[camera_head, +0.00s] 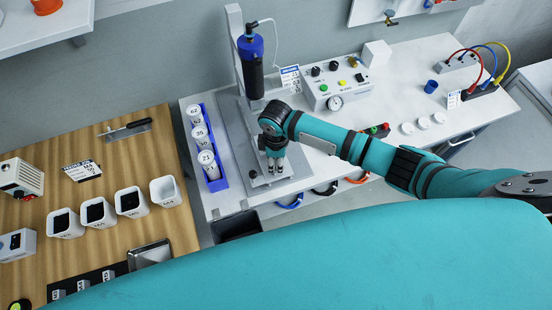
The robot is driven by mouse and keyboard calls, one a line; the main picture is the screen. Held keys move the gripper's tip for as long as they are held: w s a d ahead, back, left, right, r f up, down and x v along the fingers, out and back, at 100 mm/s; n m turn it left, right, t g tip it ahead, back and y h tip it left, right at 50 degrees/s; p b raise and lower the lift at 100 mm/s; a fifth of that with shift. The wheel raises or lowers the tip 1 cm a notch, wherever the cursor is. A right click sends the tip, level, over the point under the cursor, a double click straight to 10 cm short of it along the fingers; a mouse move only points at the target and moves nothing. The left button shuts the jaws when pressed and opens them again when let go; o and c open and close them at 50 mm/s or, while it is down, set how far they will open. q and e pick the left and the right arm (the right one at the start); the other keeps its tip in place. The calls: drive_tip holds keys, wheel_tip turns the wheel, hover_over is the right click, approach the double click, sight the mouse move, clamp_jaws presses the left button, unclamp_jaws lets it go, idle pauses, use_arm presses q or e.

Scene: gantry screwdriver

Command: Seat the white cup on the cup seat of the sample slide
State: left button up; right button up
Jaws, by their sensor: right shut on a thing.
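My right gripper (275,166) points down over the front part of the grey plate (233,128) at the foot of the gantry. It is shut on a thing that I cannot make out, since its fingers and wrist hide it. The sample slide and its cup seat are not clearly visible; the gripper covers that area. White cups with number labels stand upright in a blue rack (219,182) left of the plate; the front one (207,158) reads 21. I cannot tell which one is the task's white cup. My left gripper is not in view.
The screwdriver (252,68) hangs on the gantry column behind my gripper. A control box (335,88) stands right of it. White discs (424,123) and a blue cup (431,87) lie farther right. White square bins (131,202) stand on the wooden table at left.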

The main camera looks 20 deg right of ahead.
drive_tip(key=shift+p, duration=0.35)
idle(0.3)
drive_tip(key=shift+f, duration=0.2)
idle(0.5)
drive_tip(key=shift+f+b, duration=0.35)
drive_tip(key=shift+f, duration=0.15)
drive_tip(key=o, duration=0.8)
drive_tip(key=shift+o, duration=0.2)
drive_tip(key=shift+r, duration=0.15)
wheel_tip(320, 180, up, 12)
